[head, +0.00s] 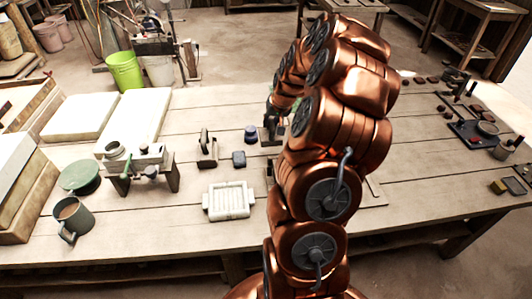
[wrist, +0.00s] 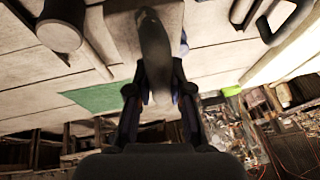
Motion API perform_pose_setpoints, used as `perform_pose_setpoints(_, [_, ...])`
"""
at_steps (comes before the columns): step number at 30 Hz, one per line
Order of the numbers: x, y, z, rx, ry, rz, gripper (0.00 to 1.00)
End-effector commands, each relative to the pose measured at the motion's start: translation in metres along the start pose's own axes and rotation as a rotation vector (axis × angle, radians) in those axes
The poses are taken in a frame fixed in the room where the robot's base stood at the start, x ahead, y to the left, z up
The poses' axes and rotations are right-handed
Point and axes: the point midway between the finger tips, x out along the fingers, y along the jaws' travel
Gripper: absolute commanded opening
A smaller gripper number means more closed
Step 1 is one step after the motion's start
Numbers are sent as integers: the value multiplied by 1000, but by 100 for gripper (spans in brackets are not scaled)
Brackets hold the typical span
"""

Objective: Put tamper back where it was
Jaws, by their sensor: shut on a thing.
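In the wrist view, my gripper (wrist: 158,88) is shut on a dark grey, rounded, elongated thing, which I take to be the tamper (wrist: 155,42). In the head view my copper arm reaches over the middle of the bench and hides most of the gripper (head: 273,128). The held tamper cannot be made out clearly there. Whether it touches the bench cannot be told.
A mug (head: 73,218) stands far left. A dark tray (head: 473,136) lies right.

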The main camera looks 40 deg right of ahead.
Motion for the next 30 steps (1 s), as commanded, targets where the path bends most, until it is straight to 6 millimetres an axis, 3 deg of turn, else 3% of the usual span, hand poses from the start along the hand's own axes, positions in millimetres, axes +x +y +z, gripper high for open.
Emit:
perform_pose_setpoints(5, [12,5,6,5,-3,1,0])
perform_pose_setpoints(12, [44,12,20,5,-5,0,0])
perform_pose_setpoints(30, [88,21,36,2,-1,1,0])
